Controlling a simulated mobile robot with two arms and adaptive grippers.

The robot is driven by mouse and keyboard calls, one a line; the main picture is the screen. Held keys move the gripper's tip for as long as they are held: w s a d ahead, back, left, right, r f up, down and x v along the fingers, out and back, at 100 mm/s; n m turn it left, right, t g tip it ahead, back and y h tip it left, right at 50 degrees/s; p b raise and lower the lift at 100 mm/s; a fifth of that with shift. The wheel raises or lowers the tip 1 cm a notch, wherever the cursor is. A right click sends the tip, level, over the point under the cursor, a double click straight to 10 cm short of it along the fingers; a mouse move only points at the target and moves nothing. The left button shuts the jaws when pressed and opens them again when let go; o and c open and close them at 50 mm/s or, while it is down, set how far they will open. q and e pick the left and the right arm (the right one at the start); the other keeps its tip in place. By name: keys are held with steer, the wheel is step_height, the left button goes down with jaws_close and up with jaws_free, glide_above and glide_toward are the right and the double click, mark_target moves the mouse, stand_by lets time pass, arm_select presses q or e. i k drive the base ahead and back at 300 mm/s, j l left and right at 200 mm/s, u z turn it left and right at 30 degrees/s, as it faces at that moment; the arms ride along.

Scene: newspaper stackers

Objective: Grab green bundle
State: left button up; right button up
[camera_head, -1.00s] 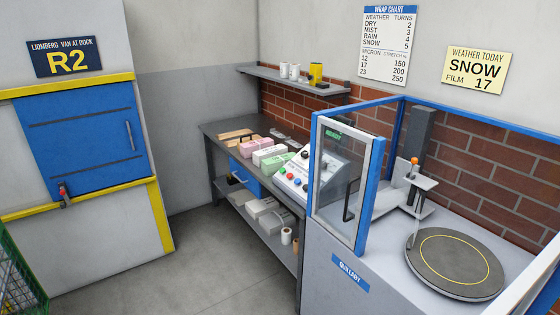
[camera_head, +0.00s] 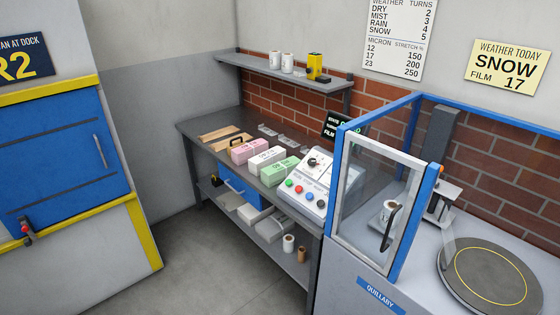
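The green bundle (camera_head: 280,171) lies on the grey workbench (camera_head: 200,127), at the right end of a row of three bundles. A white bundle (camera_head: 266,158) lies just left of it and a pink bundle (camera_head: 249,150) left of that. A control panel with coloured buttons (camera_head: 305,188) stands close on its right. Neither of my grippers shows in the head view.
A glass-doored machine with a round turntable (camera_head: 490,276) fills the right side. A wall shelf (camera_head: 270,69) hangs over the bench. A blue hatch (camera_head: 60,150) with yellow edging is at left. Open floor (camera_head: 215,265) lies before the bench.

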mark_target(272, 175)
steer(key=i+j+z, duration=0.1)
steer(key=i+j, duration=0.4)
steer(key=i+j+z, duration=0.15)
steer(key=i+j, duration=0.35)
steer(key=j, duration=0.15)
steer(key=i+j+z, duration=0.1)
steer(key=i+j, duration=0.4)
steer(key=j, duration=0.1)
